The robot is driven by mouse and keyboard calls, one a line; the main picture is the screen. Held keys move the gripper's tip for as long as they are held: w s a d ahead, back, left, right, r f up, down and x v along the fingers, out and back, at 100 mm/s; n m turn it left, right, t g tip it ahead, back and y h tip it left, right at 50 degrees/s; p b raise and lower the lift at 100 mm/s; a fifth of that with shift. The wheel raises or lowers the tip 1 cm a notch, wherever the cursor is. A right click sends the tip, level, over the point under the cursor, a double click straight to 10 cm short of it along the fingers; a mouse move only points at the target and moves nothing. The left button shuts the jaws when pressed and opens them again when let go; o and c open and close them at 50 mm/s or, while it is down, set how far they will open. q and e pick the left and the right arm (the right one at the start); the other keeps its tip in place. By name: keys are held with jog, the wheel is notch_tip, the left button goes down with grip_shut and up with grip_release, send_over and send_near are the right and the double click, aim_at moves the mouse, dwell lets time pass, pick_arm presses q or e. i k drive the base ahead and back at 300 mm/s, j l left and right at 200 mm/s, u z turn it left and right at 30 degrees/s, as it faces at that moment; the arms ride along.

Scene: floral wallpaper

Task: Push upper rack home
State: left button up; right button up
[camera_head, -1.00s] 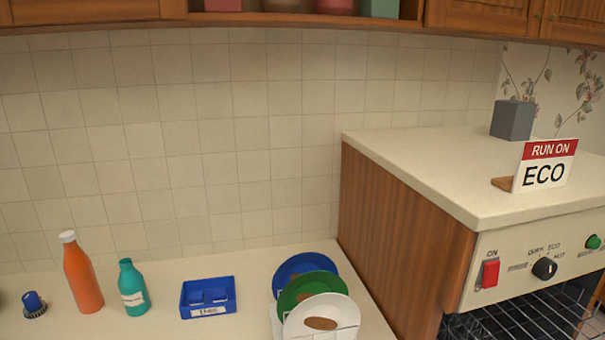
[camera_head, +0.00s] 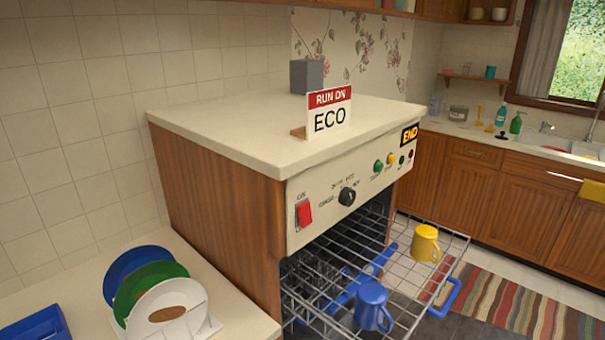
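The upper rack (camera_head: 408,247) is a wire rack pulled out of the front of the dishwasher (camera_head: 222,190). A yellow mug (camera_head: 425,243) and a blue mug (camera_head: 371,306) stand on it. A blue handle (camera_head: 445,298) is at its outer front edge. A blue spray arm (camera_head: 362,276) shows through the wires. The rack's inner part is in the dark opening under the control panel (camera_head: 330,205). Neither of my grippers is in view.
A "RUN ON ECO" sign (camera_head: 329,119) and a grey block (camera_head: 306,76) stand on the dishwasher top. Left, a counter holds a rack of blue, green and white plates (camera_head: 168,308). A striped rug (camera_head: 505,302) covers the floor at right, before wooden cabinets (camera_head: 470,180).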

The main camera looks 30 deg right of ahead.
aim_at(368, 270)
jog(key=z, duration=2)
